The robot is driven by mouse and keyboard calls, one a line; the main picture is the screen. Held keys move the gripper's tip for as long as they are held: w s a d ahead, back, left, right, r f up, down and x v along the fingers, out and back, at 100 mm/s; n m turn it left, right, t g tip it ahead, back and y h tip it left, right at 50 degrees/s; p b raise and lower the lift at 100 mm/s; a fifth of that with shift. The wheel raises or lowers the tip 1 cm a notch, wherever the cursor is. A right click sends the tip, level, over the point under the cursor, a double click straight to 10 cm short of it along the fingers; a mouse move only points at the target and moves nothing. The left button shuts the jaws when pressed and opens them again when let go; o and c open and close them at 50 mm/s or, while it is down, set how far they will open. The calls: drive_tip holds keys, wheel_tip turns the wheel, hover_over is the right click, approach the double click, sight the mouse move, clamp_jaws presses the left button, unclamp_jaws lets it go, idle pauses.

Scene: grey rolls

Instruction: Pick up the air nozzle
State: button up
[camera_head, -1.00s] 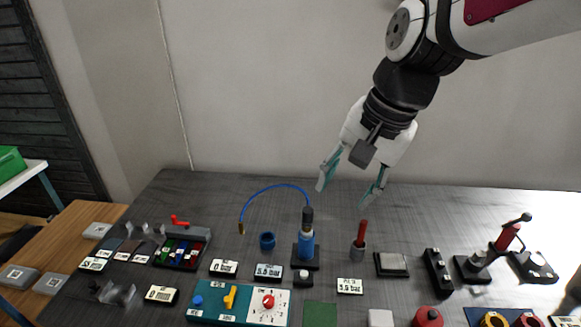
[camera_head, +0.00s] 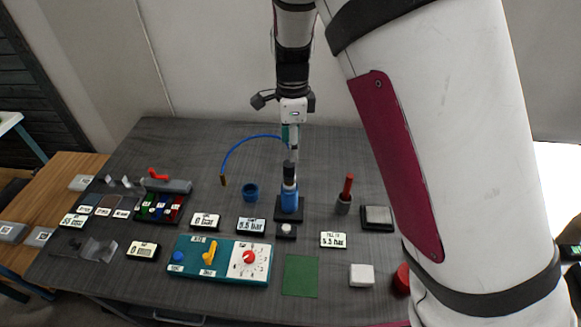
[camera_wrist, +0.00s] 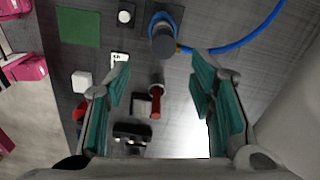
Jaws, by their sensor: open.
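What I take to be the air nozzle (camera_head: 289,197) is an upright blue body with a dark top, on a black base near the table's middle. The exact gap to the nozzle is unclear.
A red-handled tool stands in a grey cup (camera_head: 343,205) right of the nozzle. A blue cup (camera_head: 251,192) stands left of it. A teal panel (camera_head: 220,258), small displays and a green mat (camera_head: 300,275) lie in front. My arm hides the table's right side.

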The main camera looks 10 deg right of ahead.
sight(292, 164)
wheel_tip(292, 164, down, 7)
drive_tip(key=shift+r, duration=0.15)
drive_tip(key=shift+w+a+f+p, duration=0.15)
drive_tip(key=shift+f+p, duration=0.1)
drive_tip(key=shift+f, duration=1)
drive_tip(key=shift+w+a+f+p, duration=0.15)
drive_tip(key=shift+f+p, duration=0.1)
drive_tip(key=shift+f, duration=0.95)
clamp_jaws()
